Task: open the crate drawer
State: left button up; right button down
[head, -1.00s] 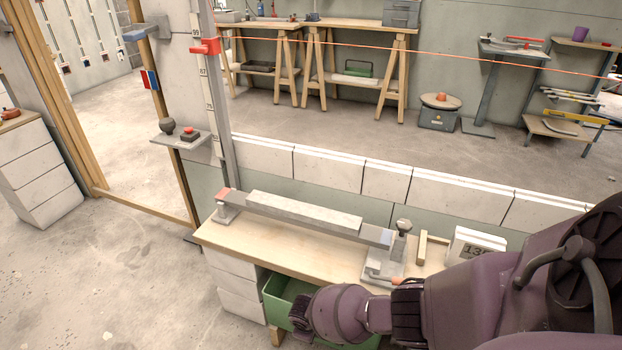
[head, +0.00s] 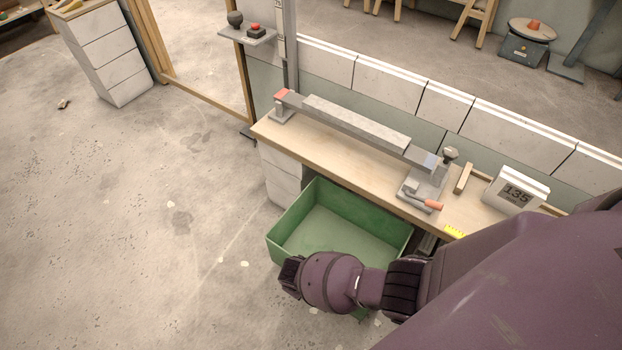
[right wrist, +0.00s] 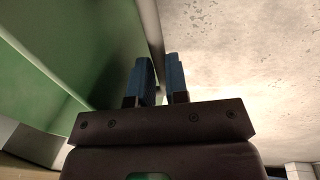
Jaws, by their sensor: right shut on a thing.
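The green crate drawer (head: 365,208) is pulled well out from under the wooden workbench (head: 345,150), and its visible inside is empty. My right arm reaches across its near side and hides part of it in the head view. In the right wrist view, the drawer's green wall (right wrist: 60,50) fills the left side. My right gripper (right wrist: 160,65) is shut on the drawer's wall edge, with one blue finger on each side of it. The fingertips are hidden behind my wrist in the head view. My left gripper is not in view.
A grey beam (head: 355,125) lies along the bench. A clamp with an orange handle (head: 425,203) and a sign reading 135 (head: 515,191) stand at its right. White blocks (head: 284,175) support its left end.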

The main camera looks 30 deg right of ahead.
jog(key=shift+s+a+f, duration=0.1)
jog(key=shift+s+a, duration=0.05)
jog(key=shift+s, duration=0.05)
jog(key=c, duration=1.1)
grip_release()
jog(key=shift+w, duration=0.1)
pick_arm(q)
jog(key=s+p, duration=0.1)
jog(key=p, duration=0.2)
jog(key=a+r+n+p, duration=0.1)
jog(key=p, duration=0.2)
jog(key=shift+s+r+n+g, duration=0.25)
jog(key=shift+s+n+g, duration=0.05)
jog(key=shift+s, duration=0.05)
pick_arm(e)
jog(key=r, duration=0.3)
jog(key=a+r, duration=0.1)
jog(key=r, duration=0.3)
jog(key=s+r, duration=0.1)
jog(key=r, duration=0.2)
jog(key=shift+a+r, duration=0.35)
jog(key=shift+a, duration=0.05)
